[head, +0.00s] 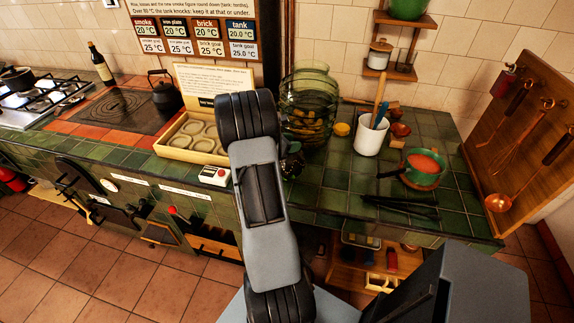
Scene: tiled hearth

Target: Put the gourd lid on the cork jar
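I cannot make out a gourd lid for certain. A small pale jar (379,57) with a dark band and a knobbed lid stands on the wall shelf at the upper right; I cannot tell whether it is the cork jar. A large ribbed green glass jar (309,92) with yellowish pieces inside stands on the green tiled counter, just right of my arm. My arm rises through the middle of the view and covers part of the counter. My gripper's fingers do not show.
A white crock of utensils (371,136), a green bowl of red contents (424,167) and black tongs (396,205) occupy the right counter. A box with round moulds (195,136) and a black kettle (164,95) are left. Bare tiles (333,178) lie in front of the crock.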

